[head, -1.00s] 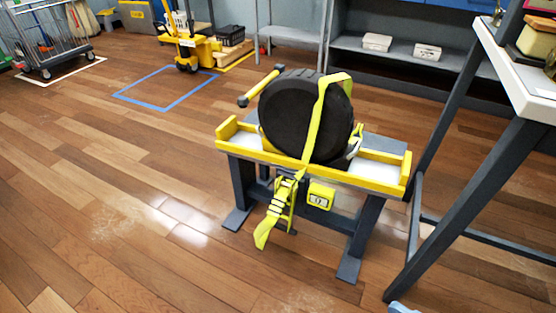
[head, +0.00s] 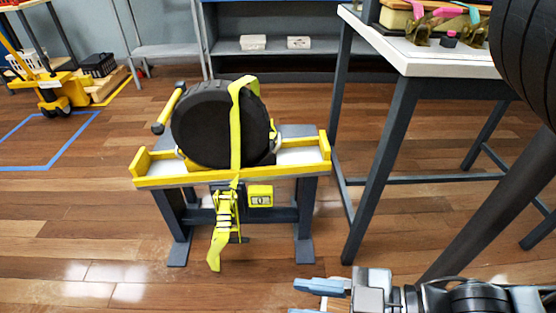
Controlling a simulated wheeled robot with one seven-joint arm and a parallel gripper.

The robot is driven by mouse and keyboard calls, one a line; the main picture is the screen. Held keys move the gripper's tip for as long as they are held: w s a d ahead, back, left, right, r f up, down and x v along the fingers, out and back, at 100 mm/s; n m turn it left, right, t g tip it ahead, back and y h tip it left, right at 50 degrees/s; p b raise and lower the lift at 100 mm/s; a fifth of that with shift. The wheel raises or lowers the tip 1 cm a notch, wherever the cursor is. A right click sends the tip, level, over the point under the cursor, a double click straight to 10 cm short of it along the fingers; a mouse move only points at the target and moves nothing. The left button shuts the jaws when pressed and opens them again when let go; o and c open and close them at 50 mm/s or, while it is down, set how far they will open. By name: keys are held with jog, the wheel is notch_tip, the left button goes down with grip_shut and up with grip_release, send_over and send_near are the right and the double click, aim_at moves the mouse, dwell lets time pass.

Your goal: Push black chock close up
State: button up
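A black tyre (head: 212,124) stands upright on a low stand with a yellow-edged white top (head: 301,157). A yellow strap (head: 236,130) runs over the tyre and down the front to a ratchet with a hanging tail (head: 217,247). A small pale wedge-like piece (head: 276,142) touches or nearly touches the tyre's right side. I cannot make out a black chock for certain; the tyre may hide it. My gripper (head: 298,298) is low at the bottom edge, in front of the stand and well apart from it. Its pale blue fingers look apart and empty; the lower one is cut off.
A tall white-topped table (head: 420,60) with dark legs stands right of the stand, holding a small black object (head: 449,40) and other items. Another black tyre (head: 526,60) shows at the upper right. A yellow-handled bar (head: 169,108) is left of the strapped tyre.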

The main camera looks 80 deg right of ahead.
jog(key=w+d+f+n+g+h+p, duration=0.1)
jog(key=w+d+f+n+g+h, duration=0.25)
jog(key=f, duration=0.65)
jog(key=n+g+h+p, duration=0.3)
jog(key=n+g+h, duration=0.4)
jog(key=n+h, duration=0.75)
send_near(279, 134)
jog(key=v, duration=0.2)
jog(key=shift+s+d+n+t+y, duration=0.15)
jog(key=shift+s+n+t+y, duration=0.1)
jog(key=shift+n+y, duration=0.15)
jog(key=b+x, duration=0.2)
jog(key=x, duration=1)
jog(key=shift+w, duration=0.1)
grip_shut()
